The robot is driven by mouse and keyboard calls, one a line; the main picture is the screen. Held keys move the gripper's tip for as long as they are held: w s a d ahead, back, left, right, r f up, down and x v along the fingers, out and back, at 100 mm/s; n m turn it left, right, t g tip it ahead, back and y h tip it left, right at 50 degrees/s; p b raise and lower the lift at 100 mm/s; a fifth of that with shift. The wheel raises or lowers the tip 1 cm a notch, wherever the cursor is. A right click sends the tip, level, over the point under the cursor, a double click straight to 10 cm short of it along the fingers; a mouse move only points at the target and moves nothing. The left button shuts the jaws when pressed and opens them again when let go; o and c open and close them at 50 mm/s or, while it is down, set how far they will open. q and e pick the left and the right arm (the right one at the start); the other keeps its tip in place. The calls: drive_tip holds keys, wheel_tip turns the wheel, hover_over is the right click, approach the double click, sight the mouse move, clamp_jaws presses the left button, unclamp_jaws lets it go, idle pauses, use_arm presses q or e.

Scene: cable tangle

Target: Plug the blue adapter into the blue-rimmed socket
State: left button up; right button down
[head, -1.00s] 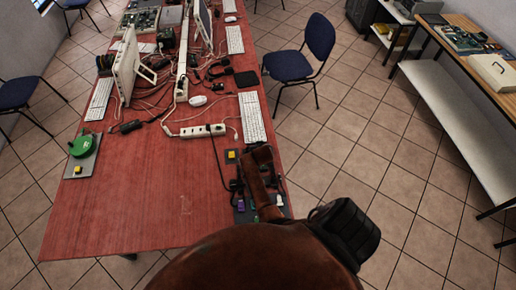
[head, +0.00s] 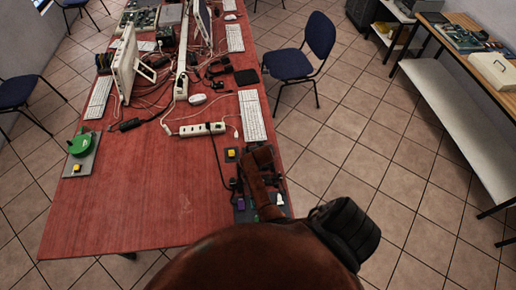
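A dark board (head: 245,215) lies at the table's front right edge, partly covered by my brown arm. A small purple-blue piece (head: 240,203) shows on its left part and a small white piece on its right. I cannot tell whether the purple-blue piece is the blue adapter. I cannot make out a blue-rimmed socket; it may be hidden behind the arm. My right gripper is low over the board, dark against dark parts; its fingers and any hold cannot be made out. My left gripper is not in view.
A white power strip (head: 196,129) with a black plug lies behind; a black cable runs from it towards the board. A white keyboard (head: 252,116), mouse and tangled cables lie further back. A green round object (head: 81,145) is at left. The table's front middle is clear.

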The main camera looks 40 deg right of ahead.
drive_tip(key=shift+f, duration=0.3)
drive_tip(key=c, duration=1.8)
unclamp_jaws()
drive_tip(key=shift+r, duration=0.1)
drive_tip(key=shift+v, duration=3.75)
drive_tip(key=shift+a, duration=0.1)
